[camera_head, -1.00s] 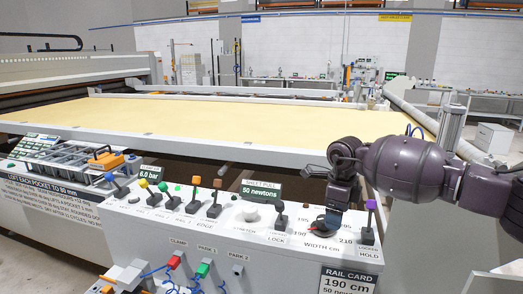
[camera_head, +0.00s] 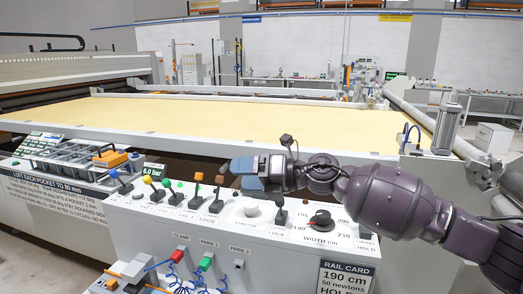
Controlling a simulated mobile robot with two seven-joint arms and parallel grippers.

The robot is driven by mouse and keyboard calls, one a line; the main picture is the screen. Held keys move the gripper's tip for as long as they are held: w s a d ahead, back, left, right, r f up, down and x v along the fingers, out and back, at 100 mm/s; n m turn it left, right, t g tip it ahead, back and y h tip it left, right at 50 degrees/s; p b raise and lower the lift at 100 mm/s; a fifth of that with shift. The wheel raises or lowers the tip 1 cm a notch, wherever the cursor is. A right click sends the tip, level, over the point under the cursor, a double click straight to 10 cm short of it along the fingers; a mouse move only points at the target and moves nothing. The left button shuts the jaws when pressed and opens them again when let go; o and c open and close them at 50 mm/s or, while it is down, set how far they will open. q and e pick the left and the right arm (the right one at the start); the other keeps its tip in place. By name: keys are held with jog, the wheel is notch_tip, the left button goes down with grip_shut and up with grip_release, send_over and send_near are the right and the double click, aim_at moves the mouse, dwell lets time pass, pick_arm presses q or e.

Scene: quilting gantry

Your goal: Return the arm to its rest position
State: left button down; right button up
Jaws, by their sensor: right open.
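My right arm, dark purple, comes in from the right edge and reaches left above the white control console (camera_head: 150,222). My right gripper (camera_head: 246,173) is open with blue-grey fingertips, over the back edge of the console. It appears empty and clear of the levers. The black width knob (camera_head: 320,221) stands uncovered below the wrist, with nothing on it. The arm hides the purple-topped lever at the console's right end. The gripper and wrist hide the green tension display. My left gripper is not in view.
Several coloured levers (camera_head: 196,188) and a white round knob (camera_head: 251,211) stand on the console close below the gripper. Red (camera_head: 178,255) and green (camera_head: 206,261) plugs with blue cables hang in front. Behind lies the wide yellow quilting bed (camera_head: 250,118) with its white front rail.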

jog(key=s+d+f+m+t+h, duration=0.35)
jog(key=d+f+m, duration=0.3)
jog(key=m, duration=0.45)
jog(key=s+d+f+m+t+h, duration=0.25)
jog(key=d+f+m+t, duration=0.25)
jog(key=f+m, duration=0.45)
jog(key=s+d+f+m+t+h, duration=0.2)
jog(key=d+f+m+t+h, duration=0.3)
jog(key=m, duration=0.7)
jog(key=s+d+f+m+g+h, duration=0.2)
jog(key=s+d+f+m, duration=0.2)
jog(key=s+d+f, duration=0.3)
jog(key=s+d+f+m+g+h, duration=0.3)
jog(key=s+d+f, duration=0.4)
jog(key=s+f, duration=0.8)
jog(key=s+m, duration=0.1)
jog(key=s, duration=0.4)
jog(key=shift+d+f+g+h, duration=0.15)
jog(key=shift+g+h, duration=0.15)
jog(key=shift+g, duration=0.05)
